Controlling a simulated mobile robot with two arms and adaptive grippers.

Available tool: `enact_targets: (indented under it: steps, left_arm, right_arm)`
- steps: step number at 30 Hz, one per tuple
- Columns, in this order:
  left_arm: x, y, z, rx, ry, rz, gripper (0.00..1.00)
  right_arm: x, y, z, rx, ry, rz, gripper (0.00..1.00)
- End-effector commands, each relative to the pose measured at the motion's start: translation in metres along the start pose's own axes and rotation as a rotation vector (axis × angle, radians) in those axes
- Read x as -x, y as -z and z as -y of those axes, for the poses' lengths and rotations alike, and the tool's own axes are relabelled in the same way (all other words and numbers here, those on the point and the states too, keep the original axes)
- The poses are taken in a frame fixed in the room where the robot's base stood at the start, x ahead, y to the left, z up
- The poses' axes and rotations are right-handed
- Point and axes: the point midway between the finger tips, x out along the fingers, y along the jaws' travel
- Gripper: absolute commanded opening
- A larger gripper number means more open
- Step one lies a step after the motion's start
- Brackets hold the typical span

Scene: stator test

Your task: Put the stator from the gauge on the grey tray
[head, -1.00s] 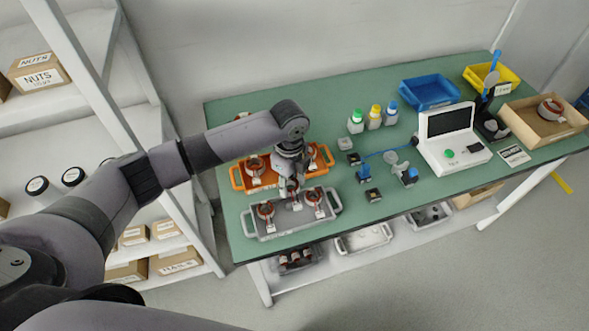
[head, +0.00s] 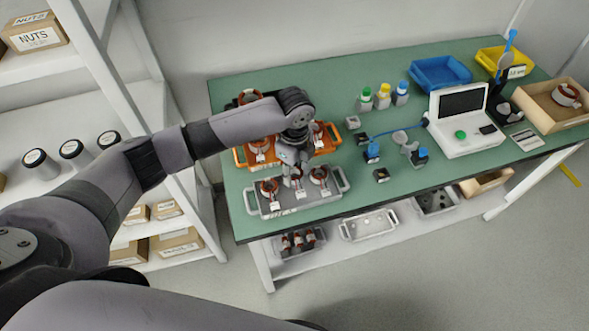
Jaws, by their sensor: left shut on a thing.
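The grey tray (head: 328,194) lies at the front left of the green table in the head view. A copper-coloured stator (head: 269,187) with a white tag stands in its left part and another stator (head: 319,175) in its right part. My left gripper (head: 293,181) points down over the middle of the tray, between these two. It is shut on a stator that it mostly hides; a white tag (head: 300,194) shows just below the fingers. I cannot tell whether the held stator touches the tray. My right gripper is out of view.
An orange tray (head: 240,158) with stators stands right behind the grey tray, partly under my left arm. Another stator (head: 249,97) shows beyond it. Small blue and black devices (head: 372,152), bottles (head: 384,95) and a white screen unit (head: 465,140) stand to the right.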

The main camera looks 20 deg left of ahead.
Motion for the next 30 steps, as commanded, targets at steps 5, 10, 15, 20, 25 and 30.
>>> enact_targets:
  steps: [5, 10, 15, 20, 25, 30]
  left_arm:
    - [0.000, 0.000, 0.000, 0.000, 0.001, 0.000, 0.07]
    - [-0.005, 0.000, 0.000, 0.000, 0.000, 0.000, 0.07]
    - [-0.010, 0.000, 0.000, 0.000, 0.000, 0.000, 0.07]
    - [-0.015, 0.001, 0.000, 0.000, 0.000, 0.000, 0.07]
    - [-0.019, 0.001, 0.000, 0.000, 0.001, 0.000, 0.07]
    - [-0.019, 0.001, 0.000, 0.000, 0.001, 0.000, 0.07]
  right_arm:
    - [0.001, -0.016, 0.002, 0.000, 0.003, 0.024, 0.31]
    - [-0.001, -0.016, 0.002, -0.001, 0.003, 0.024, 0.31]
    - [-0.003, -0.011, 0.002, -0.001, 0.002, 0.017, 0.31]
    - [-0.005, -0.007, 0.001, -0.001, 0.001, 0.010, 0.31]
    - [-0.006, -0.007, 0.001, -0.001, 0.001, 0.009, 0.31]
    - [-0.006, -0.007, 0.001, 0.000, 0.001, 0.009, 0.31]
